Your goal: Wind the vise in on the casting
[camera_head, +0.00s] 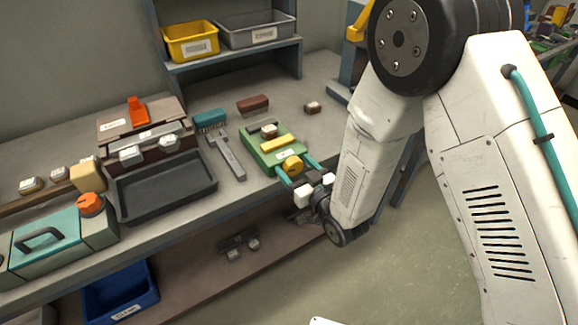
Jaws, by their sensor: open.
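The vise (262,158) is a green block on the bench, right of centre, with a yellow bar (277,144) across it. A round yellow knob (293,165) is on its near end. A small brown piece with a pale top (268,130) sits at its far end behind the bar, and looks like the casting. My gripper (293,166) is open, its two teal fingers reaching in from the lower right on either side of the yellow knob. I cannot tell whether the fingers touch it.
A teal toolbox (62,245) stands at the left. A shelf with a yellow bin (190,42) is behind.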

